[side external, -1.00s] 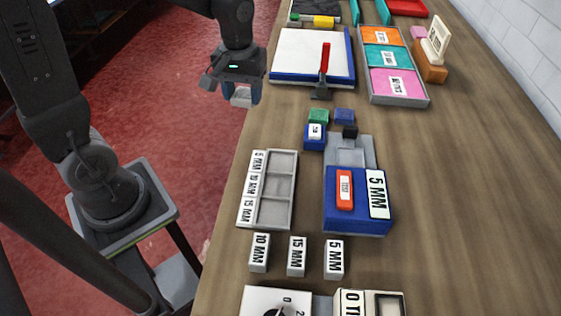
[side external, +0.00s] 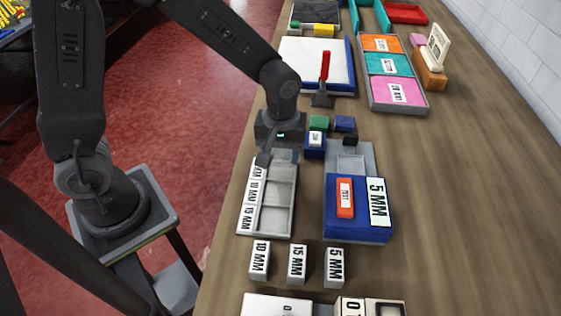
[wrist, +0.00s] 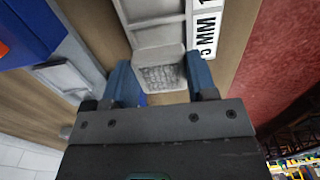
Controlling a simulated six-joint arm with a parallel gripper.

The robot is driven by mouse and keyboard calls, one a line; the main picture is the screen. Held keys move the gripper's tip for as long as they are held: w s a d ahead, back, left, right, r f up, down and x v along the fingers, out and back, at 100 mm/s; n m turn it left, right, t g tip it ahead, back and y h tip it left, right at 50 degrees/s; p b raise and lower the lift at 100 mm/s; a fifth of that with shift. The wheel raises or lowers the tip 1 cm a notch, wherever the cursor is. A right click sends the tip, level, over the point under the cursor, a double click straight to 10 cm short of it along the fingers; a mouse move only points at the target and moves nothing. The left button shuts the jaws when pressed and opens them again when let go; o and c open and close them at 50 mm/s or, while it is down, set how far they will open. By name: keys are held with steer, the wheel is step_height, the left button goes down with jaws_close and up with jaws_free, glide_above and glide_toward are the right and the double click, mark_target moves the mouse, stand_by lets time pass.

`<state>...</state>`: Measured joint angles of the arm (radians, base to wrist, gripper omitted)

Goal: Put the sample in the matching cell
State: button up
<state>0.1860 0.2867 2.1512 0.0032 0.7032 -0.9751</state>
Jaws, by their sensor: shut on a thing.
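The sample (wrist: 165,77) is a small light block with a rough grey face. My gripper (wrist: 160,74) is shut on it between its blue fingers. In the side external view my gripper (side external: 281,154) is low over the far end of the long light-grey tray (side external: 265,233), which has several cells in a row. The tray's label strip (side external: 255,195) reads 5, 10 and 15 MM from far to near. The wrist view shows the sample at the end cell beside the 5 MM label (wrist: 207,37). I cannot tell whether it touches the cell floor.
Right of the tray stands a blue device (side external: 357,232) with a red tag and a 5 MM plate (side external: 378,202). Loose blocks 10 MM (side external: 260,259), 15 MM (side external: 297,264) and 5 MM (side external: 334,266) stand in front. Small green (side external: 319,122) and blue blocks stand close behind. The right bench is clear.

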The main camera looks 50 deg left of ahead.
mark_target(280, 156)
steer(key=shift+f, duration=1.6)
steer(key=shift+f, duration=0.25)
